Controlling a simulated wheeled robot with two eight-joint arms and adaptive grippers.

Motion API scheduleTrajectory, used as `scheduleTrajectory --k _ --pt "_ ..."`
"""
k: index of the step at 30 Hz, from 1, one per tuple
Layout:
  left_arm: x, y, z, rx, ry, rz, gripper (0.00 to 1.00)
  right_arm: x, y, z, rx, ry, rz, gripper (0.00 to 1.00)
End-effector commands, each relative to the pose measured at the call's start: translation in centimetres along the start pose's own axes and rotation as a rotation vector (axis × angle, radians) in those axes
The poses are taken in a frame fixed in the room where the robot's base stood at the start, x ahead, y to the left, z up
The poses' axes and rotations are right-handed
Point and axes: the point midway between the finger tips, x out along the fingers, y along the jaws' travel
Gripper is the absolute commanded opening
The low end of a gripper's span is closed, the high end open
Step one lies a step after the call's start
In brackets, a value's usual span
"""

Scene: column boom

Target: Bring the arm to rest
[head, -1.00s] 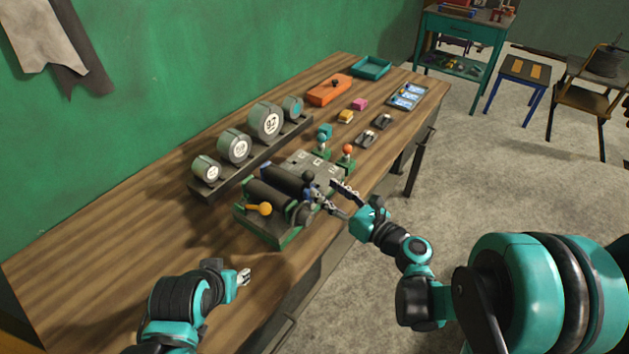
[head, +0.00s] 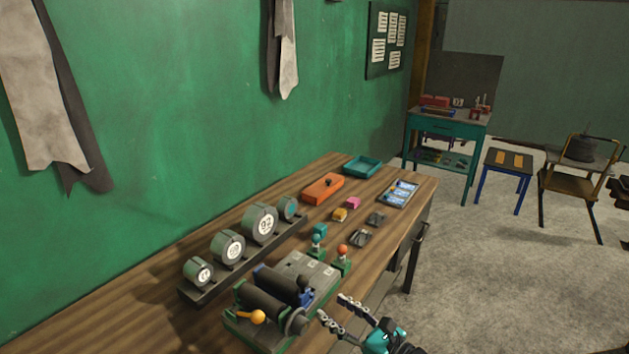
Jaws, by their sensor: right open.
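My right gripper (head: 341,309) shows at the bottom of the head view, just right of the roller machine (head: 275,310) on the wooden bench (head: 150,317). Its two chain-like fingers are spread apart with nothing between them. The machine has dark rollers, a yellow-orange knob (head: 257,317) and a grey plate. A lever with a red-orange ball (head: 342,250) and one with a teal ball (head: 316,239) stand behind it. Most of my right arm lies below the picture edge. My left gripper is out of view.
Several round numbered weights (head: 262,223) stand on a dark rack along the wall side. An orange box (head: 323,189), a teal tray (head: 362,166) and a blue-panelled tablet (head: 398,193) lie at the bench's far end. Open floor (head: 480,270) lies to the right.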

Motion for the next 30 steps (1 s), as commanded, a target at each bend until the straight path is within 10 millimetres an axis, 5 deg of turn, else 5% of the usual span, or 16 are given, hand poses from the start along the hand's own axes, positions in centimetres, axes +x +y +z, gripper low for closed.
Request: scheduleTrajectory --k 5,11,21,30 --pt "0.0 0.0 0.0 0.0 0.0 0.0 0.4 -0.7 1.9 -1.8 -0.436 0.202 0.04 0.49" --pt "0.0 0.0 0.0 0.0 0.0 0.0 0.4 -4.0 3.3 -4.3 -1.071 0.474 0.196 0.49" --pt "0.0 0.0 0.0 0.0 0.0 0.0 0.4 -13.6 3.1 -6.4 -2.05 0.848 0.731 0.49" --pt "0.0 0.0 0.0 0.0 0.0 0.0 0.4 -18.7 2.2 -6.0 -2.421 0.971 1.107 0.49"
